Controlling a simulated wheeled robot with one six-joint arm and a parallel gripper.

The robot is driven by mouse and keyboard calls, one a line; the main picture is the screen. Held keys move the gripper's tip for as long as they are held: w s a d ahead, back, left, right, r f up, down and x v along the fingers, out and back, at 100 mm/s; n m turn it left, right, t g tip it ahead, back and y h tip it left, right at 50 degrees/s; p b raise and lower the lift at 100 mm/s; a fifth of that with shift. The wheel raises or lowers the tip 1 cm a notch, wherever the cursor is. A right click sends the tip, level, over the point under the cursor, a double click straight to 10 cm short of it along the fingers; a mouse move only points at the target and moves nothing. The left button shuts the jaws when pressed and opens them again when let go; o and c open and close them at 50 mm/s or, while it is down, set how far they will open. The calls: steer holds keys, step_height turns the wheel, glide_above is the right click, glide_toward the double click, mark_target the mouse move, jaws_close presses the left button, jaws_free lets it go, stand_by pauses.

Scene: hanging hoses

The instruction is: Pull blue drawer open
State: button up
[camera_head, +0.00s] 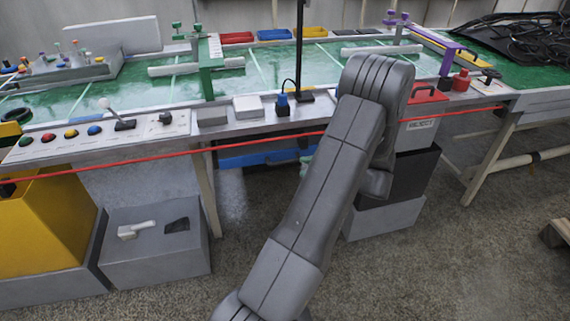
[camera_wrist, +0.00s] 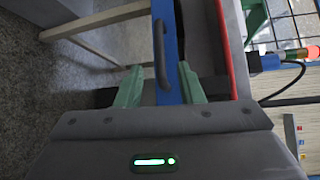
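The blue drawer (camera_head: 250,158) sits under the front edge of the workbench in the head view, partly hidden by my arm. In the wrist view the blue drawer front (camera_wrist: 171,25) runs upright through the middle, with a dark bar handle (camera_wrist: 160,50) on it. My gripper (camera_wrist: 160,68) has two green fingers, spread apart, one on each side of the handle's near end in the picture. They are not closed on it, and I cannot tell the exact depth between them. In the head view my gripper is mostly hidden behind my arm.
A red cable (camera_head: 140,159) runs along the workbench front (camera_head: 75,153), just above the drawer. A black and grey stack with a reject box (camera_head: 420,130) stands right of my arm. A grey box (camera_head: 155,262) and a yellow bin (camera_head: 55,225) stand at left. Some floor is clear.

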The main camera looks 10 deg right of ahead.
mark_target(285, 162)
steer(key=b+x, duration=0.1)
steer(key=x, duration=0.7)
steer(key=shift+w+a, duration=0.1)
steer(key=shift+a, duration=0.05)
jaws_close()
